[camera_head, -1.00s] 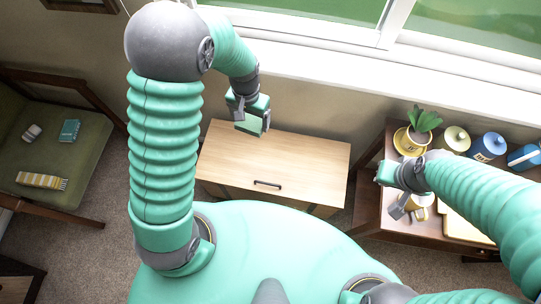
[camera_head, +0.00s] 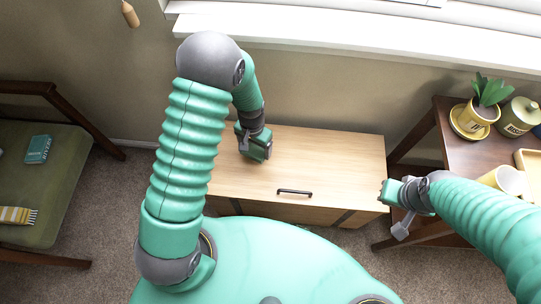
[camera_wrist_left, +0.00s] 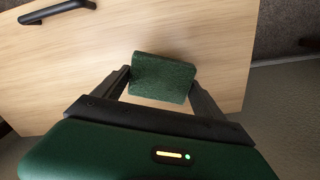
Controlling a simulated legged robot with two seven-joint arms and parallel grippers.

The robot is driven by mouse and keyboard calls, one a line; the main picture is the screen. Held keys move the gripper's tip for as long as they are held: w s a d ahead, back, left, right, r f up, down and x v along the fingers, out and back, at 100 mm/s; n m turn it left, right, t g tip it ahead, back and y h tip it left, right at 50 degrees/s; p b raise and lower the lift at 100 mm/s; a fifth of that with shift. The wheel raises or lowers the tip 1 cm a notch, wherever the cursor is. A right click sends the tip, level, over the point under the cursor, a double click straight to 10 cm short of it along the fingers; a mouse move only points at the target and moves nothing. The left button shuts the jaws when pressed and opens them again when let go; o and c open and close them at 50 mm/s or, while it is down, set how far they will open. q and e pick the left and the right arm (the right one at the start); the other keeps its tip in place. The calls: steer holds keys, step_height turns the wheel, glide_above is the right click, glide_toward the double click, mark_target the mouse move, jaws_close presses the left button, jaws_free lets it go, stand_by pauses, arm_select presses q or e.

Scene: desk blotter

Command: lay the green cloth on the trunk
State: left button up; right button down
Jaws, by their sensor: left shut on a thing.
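The trunk (camera_head: 330,165) is a light wooden chest with a black handle on its lid, in front of me below the window. My left gripper (camera_head: 257,155) is over the left part of its top. In the left wrist view the gripper (camera_wrist_left: 160,84) is shut on the green cloth (camera_wrist_left: 163,76), a small dark green folded piece between the two fingers. The trunk's wooden top (camera_wrist_left: 80,75) lies right behind the cloth; I cannot tell whether they touch. My right gripper (camera_head: 393,208) is off the trunk's right edge, its jaws unclear.
A green-cushioned chair (camera_head: 60,170) with a teal book (camera_head: 38,149) and a striped cloth (camera_head: 17,216) is at left. A dark side table (camera_head: 445,150) with a potted plant (camera_head: 478,115) and a canister (camera_head: 519,118) is at right. The trunk's top is otherwise clear.

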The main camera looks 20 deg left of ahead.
mark_target(255, 148)
arm_select(q)
step_height(255, 148, down, 6)
steer(key=shift+r+b, duration=0.15)
steer(key=shift+b, duration=0.85)
steer(key=o, duration=1.4)
step_height(255, 148, up, 12)
steer(key=p, duration=0.5)
steer(key=shift+f, duration=0.25)
steer(key=shift+r, duration=0.35)
